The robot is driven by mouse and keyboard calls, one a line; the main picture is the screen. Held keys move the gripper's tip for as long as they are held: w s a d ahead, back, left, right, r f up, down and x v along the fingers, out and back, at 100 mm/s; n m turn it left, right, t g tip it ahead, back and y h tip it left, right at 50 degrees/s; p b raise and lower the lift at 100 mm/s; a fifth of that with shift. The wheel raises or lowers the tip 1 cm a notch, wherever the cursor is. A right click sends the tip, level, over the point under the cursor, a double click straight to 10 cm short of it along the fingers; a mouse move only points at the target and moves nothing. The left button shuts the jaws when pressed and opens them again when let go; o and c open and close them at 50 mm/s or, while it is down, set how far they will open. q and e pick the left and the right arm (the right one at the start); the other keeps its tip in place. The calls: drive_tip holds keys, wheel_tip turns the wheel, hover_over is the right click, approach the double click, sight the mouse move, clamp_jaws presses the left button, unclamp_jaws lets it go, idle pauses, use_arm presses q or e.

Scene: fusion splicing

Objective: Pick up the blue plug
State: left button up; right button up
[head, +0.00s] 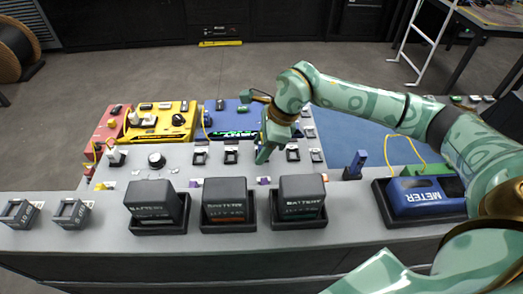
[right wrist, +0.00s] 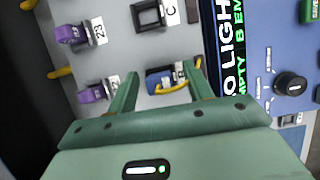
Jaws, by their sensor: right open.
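The blue plug (right wrist: 158,80) shows in the right wrist view, with a yellow cable running from it, seated at the grey panel beside a white label. My right gripper (right wrist: 160,72) is open, with one finger to each side of the plug; I cannot tell whether either finger touches it. In the head view my right gripper (head: 264,153) points down at the panel behind the batteries and hides the plug there. My left gripper is not in view.
Purple plugs (right wrist: 92,93) and a black socket (right wrist: 150,14) lie near the fingers. A lit display (right wrist: 230,50) is close on the right. Black batteries (head: 228,198) stand in front of the gripper. A blue meter (head: 425,196) and an upright blue piece (head: 356,164) stand at right.

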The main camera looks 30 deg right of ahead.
drive_tip(key=shift+r, duration=0.1)
drive_tip(key=c, duration=1.1)
drive_tip(key=shift+o, duration=0.2)
drive_tip(key=shift+r, duration=0.1)
drive_tip(key=shift+r, duration=0.25)
wheel_tip(320, 180, up, 3)
drive_tip(key=shift+f+p, duration=0.2)
drive_tip(key=shift+p, duration=0.25)
drive_tip(key=w+d+r, duration=0.2)
drive_tip(key=w+r, duration=0.3)
drive_tip(key=w, duration=0.1)
drive_tip(key=w+d+r, duration=0.2)
drive_tip(key=w+r, duration=0.2)
drive_tip(key=w, duration=0.3)
drive_tip(key=shift+d+r+p, duration=0.35)
drive_tip(key=shift+d, duration=0.05)
